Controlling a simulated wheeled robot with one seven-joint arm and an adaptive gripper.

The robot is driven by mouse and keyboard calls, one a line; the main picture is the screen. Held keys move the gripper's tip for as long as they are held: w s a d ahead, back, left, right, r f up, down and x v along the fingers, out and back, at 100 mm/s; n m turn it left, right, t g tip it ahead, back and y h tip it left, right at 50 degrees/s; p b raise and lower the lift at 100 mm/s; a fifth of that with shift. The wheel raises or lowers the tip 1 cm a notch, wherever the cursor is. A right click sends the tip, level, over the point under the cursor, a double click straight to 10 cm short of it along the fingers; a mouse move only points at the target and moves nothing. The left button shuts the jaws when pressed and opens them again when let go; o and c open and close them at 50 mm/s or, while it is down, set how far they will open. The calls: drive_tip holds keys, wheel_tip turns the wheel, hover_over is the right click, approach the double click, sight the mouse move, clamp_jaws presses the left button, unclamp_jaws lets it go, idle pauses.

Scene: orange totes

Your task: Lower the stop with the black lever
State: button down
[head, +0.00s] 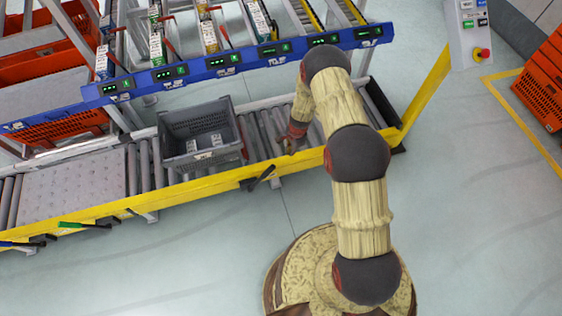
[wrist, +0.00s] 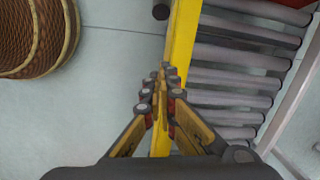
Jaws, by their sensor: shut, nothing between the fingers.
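The black lever (head: 262,178) sticks out from the front of the yellow rail (head: 215,189), just right of the grey tote. My gripper (head: 290,149) is over the rollers near the rail, to the right of the lever and apart from it. In the wrist view my gripper (wrist: 164,78) is shut and empty, its fingertips over the yellow rail (wrist: 181,40).
A grey tote (head: 203,119) with white boxes stands on the rollers (head: 262,128). A green lever (head: 82,225) and a blue lever (head: 18,244) are farther left on the rail. A blue shelf beam (head: 235,62) runs behind. The floor in front is clear.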

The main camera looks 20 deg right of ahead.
drive_tip(key=shift+f, duration=0.15)
wheel_tip(320, 180, down, 10)
drive_tip(key=a+b, duration=0.1)
drive_tip(key=b, duration=0.2)
drive_tip(key=a, duration=0.1)
drive_tip(key=a+r, duration=0.2)
drive_tip(key=shift+s+a, duration=0.1)
drive_tip(key=shift+a, duration=0.15)
drive_tip(key=shift+a, duration=0.1)
